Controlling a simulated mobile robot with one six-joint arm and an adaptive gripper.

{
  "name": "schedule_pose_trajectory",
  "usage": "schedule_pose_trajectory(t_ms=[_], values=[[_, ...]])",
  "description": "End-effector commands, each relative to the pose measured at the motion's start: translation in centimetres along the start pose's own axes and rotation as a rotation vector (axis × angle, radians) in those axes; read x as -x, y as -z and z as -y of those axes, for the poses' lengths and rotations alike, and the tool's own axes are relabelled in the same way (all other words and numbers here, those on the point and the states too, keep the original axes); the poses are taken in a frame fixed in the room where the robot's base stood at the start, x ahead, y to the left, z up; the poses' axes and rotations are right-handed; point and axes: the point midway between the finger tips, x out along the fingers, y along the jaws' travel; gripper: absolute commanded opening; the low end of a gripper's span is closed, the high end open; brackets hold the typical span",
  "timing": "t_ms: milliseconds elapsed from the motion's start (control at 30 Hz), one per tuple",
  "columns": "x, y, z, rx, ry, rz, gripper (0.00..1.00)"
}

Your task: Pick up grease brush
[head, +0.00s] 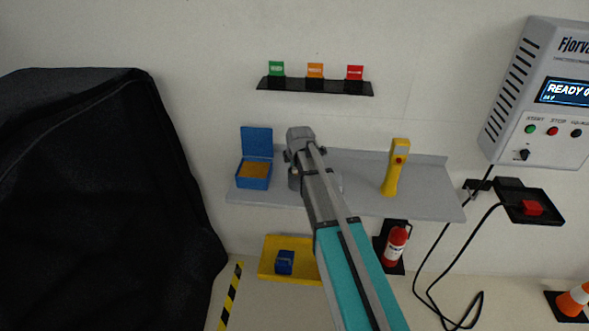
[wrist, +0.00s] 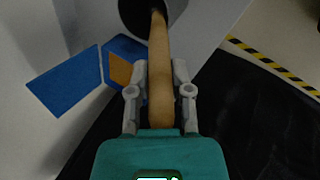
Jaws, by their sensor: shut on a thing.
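The grease brush (wrist: 159,60) shows in the wrist view as a long tan wooden handle. Its far end runs into a dark round opening (wrist: 140,18), and its bristles are hidden. My gripper (wrist: 160,75) is shut on the handle, with one finger on each side. In the head view my gripper (head: 300,148) is over the grey shelf, right of the blue box, and my own arm hides the brush there.
The grey shelf (head: 430,185) holds an open blue box (head: 254,183) at left and a yellow handheld device (head: 396,168) at right. A small rack (head: 315,87) with coloured tags hangs above. A black-covered cart (head: 100,200) stands left. A fire extinguisher (head: 396,247) is below.

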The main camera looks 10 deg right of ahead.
Motion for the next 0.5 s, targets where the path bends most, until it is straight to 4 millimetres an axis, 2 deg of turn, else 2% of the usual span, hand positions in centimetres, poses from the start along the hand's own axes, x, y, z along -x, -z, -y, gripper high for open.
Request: schedule_pose_trajectory(t_ms=[267, 500], values=[[1.1, 0.0, -0.5, 0.0, 0.0, 0.0, 0.0], [3.0, 0.0, -1.4, 0.0, 0.0, 0.0, 0.0]])
